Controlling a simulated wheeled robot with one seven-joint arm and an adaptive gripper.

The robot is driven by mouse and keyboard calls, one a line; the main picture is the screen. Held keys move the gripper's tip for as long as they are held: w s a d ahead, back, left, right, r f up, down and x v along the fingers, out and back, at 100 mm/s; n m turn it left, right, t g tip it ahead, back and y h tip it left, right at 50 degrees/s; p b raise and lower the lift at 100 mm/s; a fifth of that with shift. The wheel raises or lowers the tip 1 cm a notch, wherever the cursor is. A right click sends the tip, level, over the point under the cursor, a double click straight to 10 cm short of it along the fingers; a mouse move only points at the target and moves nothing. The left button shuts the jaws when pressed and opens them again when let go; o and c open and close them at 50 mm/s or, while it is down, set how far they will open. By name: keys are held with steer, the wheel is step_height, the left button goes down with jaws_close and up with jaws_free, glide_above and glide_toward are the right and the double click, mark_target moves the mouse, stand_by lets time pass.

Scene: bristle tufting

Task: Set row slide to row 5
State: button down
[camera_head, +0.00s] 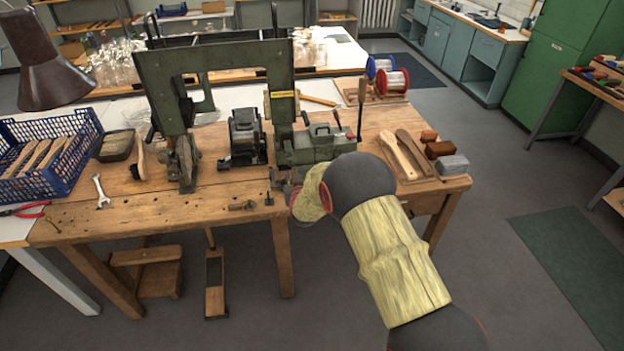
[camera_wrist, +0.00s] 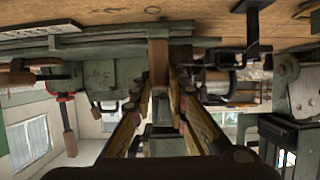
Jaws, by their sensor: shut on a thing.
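The green tufting machine (camera_head: 212,58) stands on the wooden bench, with a grey-green unit (camera_head: 318,147) at its right foot. My gripper (camera_head: 297,192) is at the bench's front edge, low in front of that unit; my wrist and arm hide most of it. In the wrist view, my gripper (camera_wrist: 160,92) has its two fingers closing in on a brown block-like handle (camera_wrist: 158,62) under a grey-green rail (camera_wrist: 95,43). The handle appears to belong to the row slide. The contact is partly hidden. No row marks or numbers are readable, so the slide's row cannot be told.
A black device (camera_head: 243,137) stands beside the unit. A blue crate (camera_head: 50,158), a wrench (camera_head: 101,191) and a brush (camera_head: 139,160) lie to the left. Wooden brush bodies (camera_head: 402,155) and several blocks lie on the right.

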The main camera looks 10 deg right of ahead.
steer(key=shift+a, duration=1.1)
steer(key=c, duration=1.7)
jaws_free()
steer(key=shift+a, duration=0.2)
steer(key=shift+s+d, duration=0.1)
steer(key=v, duration=1.1)
steer(key=shift+s+r, duration=0.25)
steer(key=shift+s, duration=0.1)
